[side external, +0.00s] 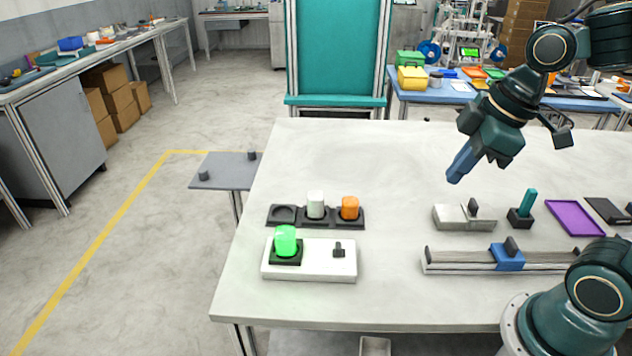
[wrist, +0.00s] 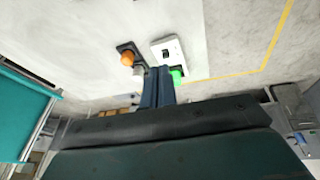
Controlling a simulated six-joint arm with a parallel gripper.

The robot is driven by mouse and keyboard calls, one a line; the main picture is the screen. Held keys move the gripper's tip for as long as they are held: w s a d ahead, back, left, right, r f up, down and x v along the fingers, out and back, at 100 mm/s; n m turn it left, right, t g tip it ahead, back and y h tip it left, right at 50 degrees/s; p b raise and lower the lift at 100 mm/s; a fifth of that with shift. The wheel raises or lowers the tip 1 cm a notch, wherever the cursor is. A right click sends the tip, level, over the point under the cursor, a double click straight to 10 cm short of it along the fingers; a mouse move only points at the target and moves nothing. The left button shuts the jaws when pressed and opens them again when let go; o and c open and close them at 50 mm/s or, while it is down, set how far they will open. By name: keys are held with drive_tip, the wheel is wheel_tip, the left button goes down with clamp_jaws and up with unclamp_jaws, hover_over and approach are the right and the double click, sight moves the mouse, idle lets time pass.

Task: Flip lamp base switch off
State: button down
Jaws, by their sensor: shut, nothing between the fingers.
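The lamp base (side external: 311,264) is a white box at the front left of the table, with a green lamp (side external: 286,240) glowing in a black socket on its left part. A small black switch (side external: 338,250) stands on its right part. In the wrist view the lamp base (wrist: 167,47) shows beyond my fingers, with the switch (wrist: 172,54) in sight and the green lamp (wrist: 178,75) partly beside the fingertips. My gripper (side external: 455,178) is shut and empty, up in the air to the right of the lamp base and well apart from it; its blue fingers (wrist: 158,90) also show in the wrist view.
A black holder (side external: 271,223) behind the lamp base bears a white lamp (side external: 316,204) and an orange lamp (side external: 350,208). A rail with a blue slider (side external: 508,257), a grey block (side external: 450,217), a teal peg (side external: 528,202) and a purple tray (side external: 575,221) stand at right.

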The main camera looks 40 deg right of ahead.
drive_tip(key=w+d+f+n+g+y, duration=0.3)
drive_tip(key=w+f+n+y, duration=0.3)
drive_tip(key=w+f+n, duration=0.5)
drive_tip(key=shift+w+d+f+n, duration=0.35)
drive_tip(key=shift+f+n, duration=1.75)
drive_tip(key=shift+n, duration=1.6)
drive_tip(key=shift+a+f, duration=0.1)
drive_tip(key=shift+a, duration=0.05)
approach(342, 254)
drive_tip(key=s+f, duration=0.1)
drive_tip(key=f, duration=0.1)
drive_tip(key=s+f, duration=0.1)
drive_tip(key=f, duration=0.1)
drive_tip(key=shift+s+f, duration=0.1)
drive_tip(key=shift+s, duration=0.3)
drive_tip(key=shift+w+a+f, duration=0.25)
drive_tip(key=shift+w+a, duration=0.7)
drive_tip(key=shift+a, duration=0.15)
drive_tip(key=shift+w+a, duration=0.5)
drive_tip(key=shift+w, duration=0.05)
